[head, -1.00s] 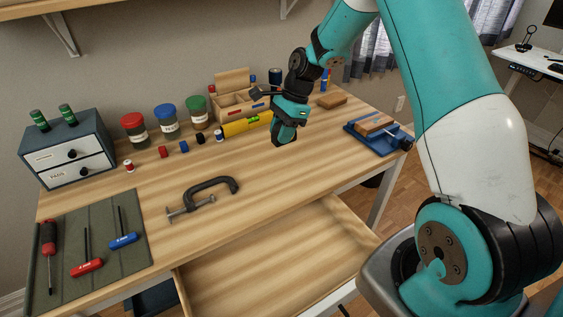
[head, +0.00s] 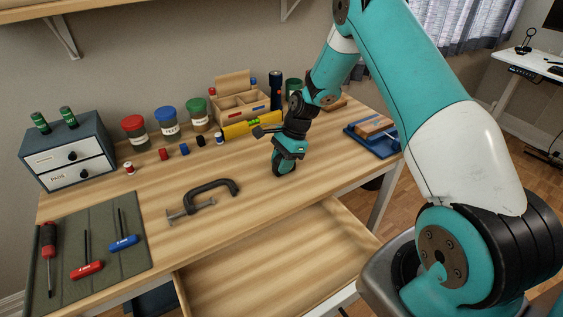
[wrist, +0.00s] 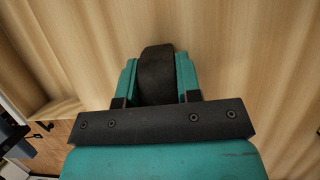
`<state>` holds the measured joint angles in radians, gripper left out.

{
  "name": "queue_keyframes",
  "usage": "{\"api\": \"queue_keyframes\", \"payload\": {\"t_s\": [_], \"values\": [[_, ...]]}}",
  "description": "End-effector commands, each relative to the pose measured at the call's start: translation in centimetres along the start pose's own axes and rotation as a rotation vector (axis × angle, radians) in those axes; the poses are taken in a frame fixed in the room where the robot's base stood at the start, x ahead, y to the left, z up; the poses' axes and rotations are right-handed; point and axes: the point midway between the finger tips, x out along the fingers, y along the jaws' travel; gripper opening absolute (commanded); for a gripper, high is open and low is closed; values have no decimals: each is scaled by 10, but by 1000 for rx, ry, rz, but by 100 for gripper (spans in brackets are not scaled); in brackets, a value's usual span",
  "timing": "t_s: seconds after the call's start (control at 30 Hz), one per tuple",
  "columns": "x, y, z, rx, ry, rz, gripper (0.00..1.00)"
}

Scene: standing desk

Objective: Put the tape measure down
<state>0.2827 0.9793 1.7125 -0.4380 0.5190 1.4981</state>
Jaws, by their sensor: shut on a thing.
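My gripper (head: 284,170) is over the right middle of the desk, close to the desktop (head: 235,175). In the wrist view my gripper (wrist: 157,84) is shut on a dark, rounded thing, the tape measure (wrist: 157,70), which sits between the two teal fingers. In the head view the tape measure is mostly hidden by the fingers. It is at or just above the wood; I cannot tell if it touches.
The black clamp (head: 203,198) lies left of my gripper. The yellow level (head: 252,126) and a wooden organizer (head: 240,100) stand behind it. The blue vise (head: 374,140) is to the right. An open drawer (head: 275,262) juts out below the front edge.

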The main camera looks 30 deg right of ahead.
Motion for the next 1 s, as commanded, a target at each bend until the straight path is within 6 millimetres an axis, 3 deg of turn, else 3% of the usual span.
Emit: {"api": "queue_keyframes", "payload": {"t_s": [0.03, 0.13, 0.5, 1.0], "values": [[2, 0, -1, 0, 0, 0, 34], [1, 0, 0, 0, 0, 0, 57], [-6, 0, 0, 1, 0, -2, 57], [-103, 0, 0, 0, 1, -3, 57]]}}
